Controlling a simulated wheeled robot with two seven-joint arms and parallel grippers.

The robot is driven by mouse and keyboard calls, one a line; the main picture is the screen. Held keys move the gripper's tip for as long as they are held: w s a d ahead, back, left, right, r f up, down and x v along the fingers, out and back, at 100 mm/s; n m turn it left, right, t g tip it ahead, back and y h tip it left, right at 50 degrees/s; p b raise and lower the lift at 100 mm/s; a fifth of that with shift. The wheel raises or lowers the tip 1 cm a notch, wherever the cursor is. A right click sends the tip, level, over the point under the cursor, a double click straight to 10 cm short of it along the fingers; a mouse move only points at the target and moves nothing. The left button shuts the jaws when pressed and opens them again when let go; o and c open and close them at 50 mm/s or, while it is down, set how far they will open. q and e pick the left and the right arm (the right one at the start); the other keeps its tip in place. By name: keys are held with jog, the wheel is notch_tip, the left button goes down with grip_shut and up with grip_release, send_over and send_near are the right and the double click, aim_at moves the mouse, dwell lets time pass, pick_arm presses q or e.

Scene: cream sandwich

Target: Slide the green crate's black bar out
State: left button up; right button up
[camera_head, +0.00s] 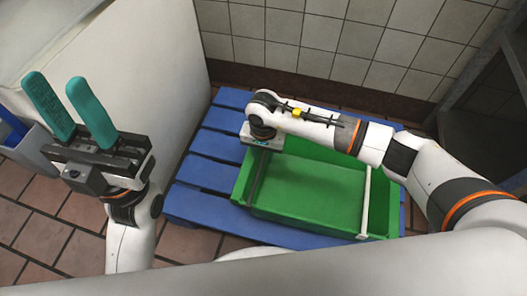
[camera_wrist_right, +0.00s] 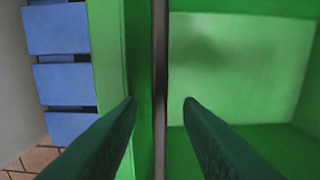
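The green crate (camera_head: 310,208) sits on a blue pallet. Its black bar (camera_head: 257,181) runs along the inner left side, partly covered by my right gripper in the head view. In the right wrist view the bar is a thin dark strip (camera_wrist_right: 160,60) beside the crate's green side wall (camera_wrist_right: 108,50). My right gripper (camera_wrist_right: 159,101) is open, pointing down, with one dark green finger on each side of the bar's line; contact cannot be told. My left gripper (camera_head: 54,79) is open and empty, raised at the left with its teal fingers up.
A white bar (camera_head: 366,200) spans the crate's right side. The blue pallet (camera_head: 205,174) shows left of the crate. A white cabinet (camera_head: 165,60) stands at the left, a tiled wall (camera_head: 340,38) behind, and a grey metal frame (camera_head: 470,75) at the right.

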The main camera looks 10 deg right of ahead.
aim_at(263, 157)
notch_tip(263, 157, up, 12)
jog(key=p, duration=0.4)
